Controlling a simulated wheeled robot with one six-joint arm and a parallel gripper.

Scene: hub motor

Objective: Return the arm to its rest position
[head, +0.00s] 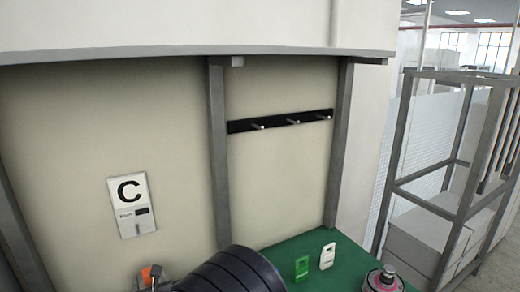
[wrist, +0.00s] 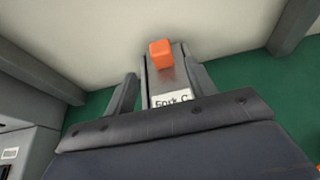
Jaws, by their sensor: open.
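My gripper (wrist: 162,72) shows in the wrist view with its two grey fingers apart. Between and beyond the fingers is a grey metal piece with an orange block (wrist: 160,52) at its top and a white label (wrist: 171,100) reading "Fork C". I cannot tell whether the fingers touch this piece. In the head view a dark ribbed part of my arm fills the bottom middle and hides part of the bench. An orange piece (head: 151,273) shows just left of it, partly cut off by the lower edge.
The green bench top (head: 345,262) holds a green tag (head: 302,268), a white tag (head: 327,256) and a round silver and pink part (head: 383,279). Behind are a "C" sign (head: 132,206) and a hook rail (head: 281,122). A grey frame rack (head: 455,165) stands at right.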

